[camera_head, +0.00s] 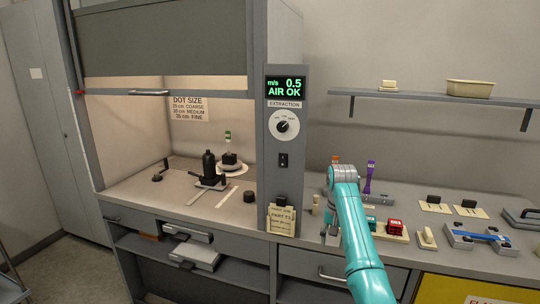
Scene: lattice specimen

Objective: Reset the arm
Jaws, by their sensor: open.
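My teal arm (356,240) rises from the bottom edge, right of centre, and ends at a pale joint (343,173) in front of the right-hand bench. My gripper cannot be made out; the arm hides whatever lies behind it. I see nothing held.
The control post (283,150) reads AIR OK. A shelf (430,97) hangs above.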

